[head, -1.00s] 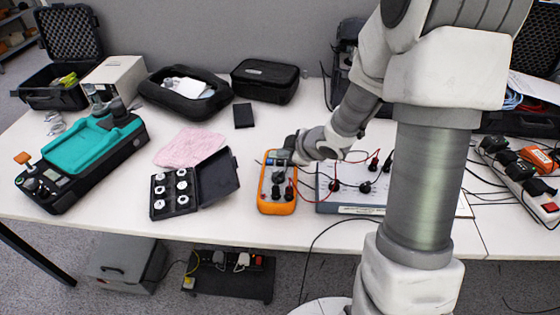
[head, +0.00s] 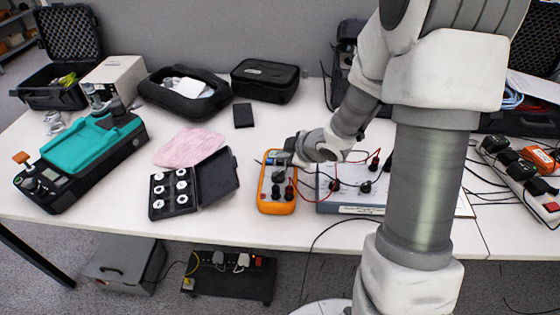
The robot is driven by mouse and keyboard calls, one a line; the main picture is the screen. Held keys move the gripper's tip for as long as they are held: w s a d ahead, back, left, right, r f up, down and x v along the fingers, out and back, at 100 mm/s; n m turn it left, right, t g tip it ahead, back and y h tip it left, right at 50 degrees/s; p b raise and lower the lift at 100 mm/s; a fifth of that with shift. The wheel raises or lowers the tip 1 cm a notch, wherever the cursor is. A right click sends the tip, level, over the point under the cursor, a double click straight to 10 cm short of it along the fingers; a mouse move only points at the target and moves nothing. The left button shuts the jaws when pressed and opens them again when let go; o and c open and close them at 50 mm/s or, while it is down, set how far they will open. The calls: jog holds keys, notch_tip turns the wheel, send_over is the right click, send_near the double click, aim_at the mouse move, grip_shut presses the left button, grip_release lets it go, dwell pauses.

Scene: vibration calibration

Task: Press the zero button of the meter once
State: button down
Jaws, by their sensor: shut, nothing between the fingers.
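The meter (head: 277,207), an orange-framed handheld instrument with a dark dial and plugged-in leads, lies on the table just left of my arm. My gripper (head: 288,150) is shut and empty. It is at the meter's upper right part, over the display end in this view. The gripper and wrist hide part of the meter's top, so the zero button cannot be made out. I cannot tell whether the fingertips touch the meter.
A panel (head: 350,209) with red and black leads lies right of the meter. An open black case of weights (head: 158,207), a pink cloth (head: 188,148) and a teal-topped device (head: 95,145) are to the left. A black box (head: 265,80) stands behind.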

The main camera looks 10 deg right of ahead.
jog(key=shift+f+b, duration=0.35)
jog(key=shift+f, duration=0.1)
dwell(0.3)
jog(key=shift+r, duration=0.15)
jog(key=shift+r+p, duration=0.7)
jog(key=shift+p, duration=0.2)
notch_tip(320, 180, up, 5)
jog(key=p, duration=0.5)
jog(key=shift+r, duration=0.1)
dwell(0.5)
